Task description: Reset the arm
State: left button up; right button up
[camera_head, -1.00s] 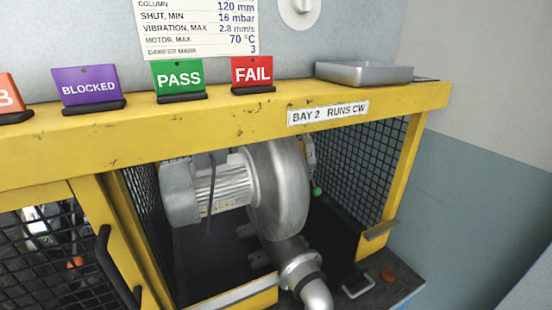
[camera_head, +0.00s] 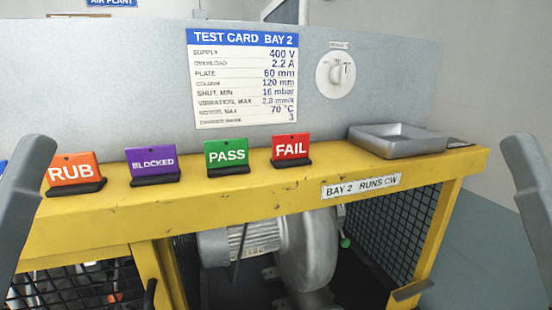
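Grey parts of my two arms show at the left and right edges of the head view. The blower (camera_head: 307,250), a silver casing with a ribbed motor, sits inside the yellow-framed bay below the shelf.
On the yellow shelf (camera_head: 240,207) stand the orange RUB (camera_head: 76,170), purple BLOCKED (camera_head: 153,162), green PASS (camera_head: 227,154) and red FAIL (camera_head: 290,147) signs. A metal tray (camera_head: 398,141) sits at right. A test card (camera_head: 243,78) and rotary switch (camera_head: 336,73) are behind.

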notch_tip(320, 180, up, 38)
jog(key=m+p, duration=0.2)
jog(key=p, duration=3.6)
notch_tip(320, 180, down, 43)
jog(key=b, duration=4.3)
jog(key=shift+w+f, duration=0.15)
jog(key=shift+w, duration=0.1)
